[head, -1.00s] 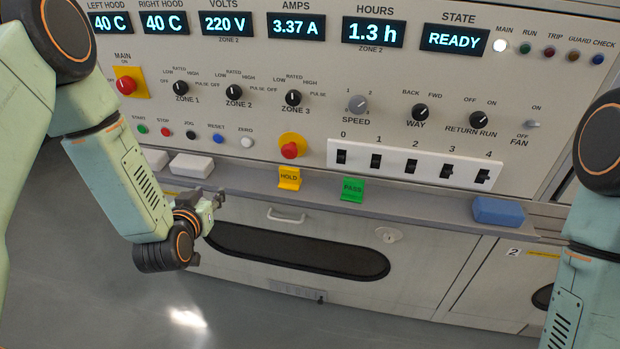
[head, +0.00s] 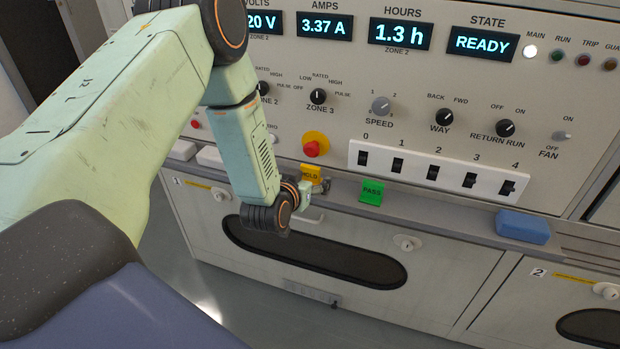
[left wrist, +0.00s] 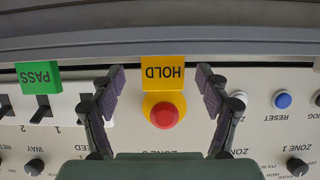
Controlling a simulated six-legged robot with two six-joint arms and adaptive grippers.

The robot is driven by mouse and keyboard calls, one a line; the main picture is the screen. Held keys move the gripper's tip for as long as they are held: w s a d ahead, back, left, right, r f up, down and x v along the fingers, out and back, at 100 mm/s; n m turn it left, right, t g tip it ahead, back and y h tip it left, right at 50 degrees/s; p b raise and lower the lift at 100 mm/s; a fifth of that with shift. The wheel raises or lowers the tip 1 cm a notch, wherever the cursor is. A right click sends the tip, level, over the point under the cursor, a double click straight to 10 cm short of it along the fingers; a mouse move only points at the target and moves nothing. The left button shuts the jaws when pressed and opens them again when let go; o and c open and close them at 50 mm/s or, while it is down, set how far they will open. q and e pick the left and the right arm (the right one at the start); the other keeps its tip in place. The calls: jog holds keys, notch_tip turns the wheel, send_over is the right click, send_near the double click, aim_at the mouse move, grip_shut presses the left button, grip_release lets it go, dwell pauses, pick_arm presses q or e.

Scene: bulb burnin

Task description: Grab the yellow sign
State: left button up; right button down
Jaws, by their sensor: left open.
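The yellow sign (head: 311,174), marked HOLD, stands on the ledge below the red button. In the left wrist view the yellow sign (left wrist: 162,73) appears upside down, between and a little beyond the open fingers. My left gripper (head: 314,188) is at the sign in the head view, its fingers partly hidden by the wrist. In the left wrist view my left gripper (left wrist: 160,78) is open, with one finger on each side of the sign and a gap to both. Nothing is held. My right gripper is out of view.
A green PASS sign (head: 371,191) stands on the ledge to the right. The red button (head: 311,149) on its yellow base is just behind the yellow sign. The white switch strip (head: 435,172) is above the ledge, and a blue block (head: 522,227) lies farther right.

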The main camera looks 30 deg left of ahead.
aim_at(309, 176)
pick_arm(q)
jog(key=x, duration=0.3)
jog(key=shift+w+a+f+b, duration=0.15)
jog(key=shift+a+f+b, duration=0.15)
jog(key=shift+b, duration=0.1)
jog(key=shift+d+r, duration=0.1)
jog(key=shift+r, duration=0.05)
jog(key=shift+c, duration=0.8)
jog(key=c, duration=0.9)
jog(key=shift+c, duration=0.9)
